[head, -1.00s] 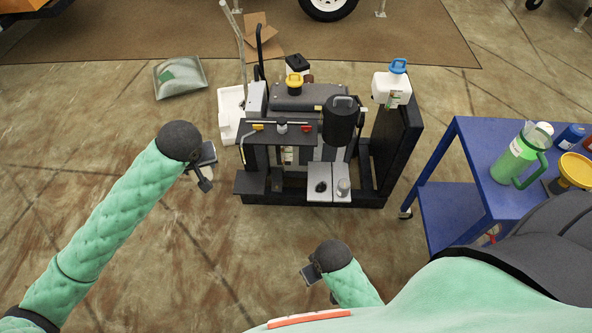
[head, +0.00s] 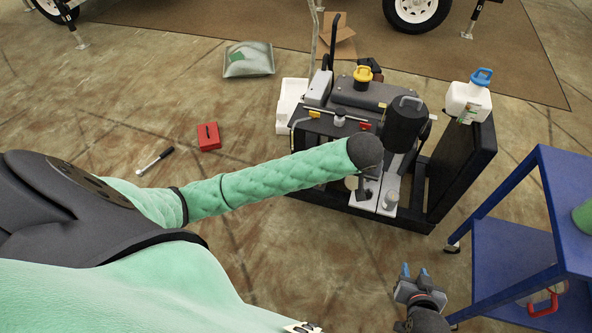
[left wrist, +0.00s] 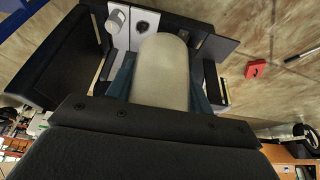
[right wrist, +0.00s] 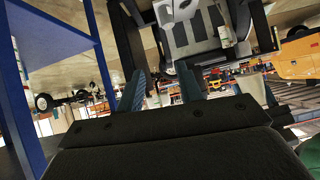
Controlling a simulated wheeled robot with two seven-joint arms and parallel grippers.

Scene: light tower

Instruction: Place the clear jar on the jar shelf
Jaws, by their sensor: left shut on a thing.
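My left gripper (head: 368,182) is shut on the clear jar, at the front of the dark machine. In the left wrist view, the clear jar (left wrist: 162,75) is a pale, cloudy cylinder between the fingers of my left gripper (left wrist: 160,88). The head view mostly hides it behind the gripper. A light grey shelf (head: 385,211), likely the jar shelf, lies close to the gripper; it also shows in the left wrist view (left wrist: 122,42). A second, small jar (head: 390,201) stands on it. I cannot tell whether the held jar touches the shelf. My right gripper (head: 415,272) is open and empty.
A blue cart (head: 512,258) stands at the right, near my right gripper. A red box (head: 208,136) and a tool (head: 155,160) lie on the floor at left.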

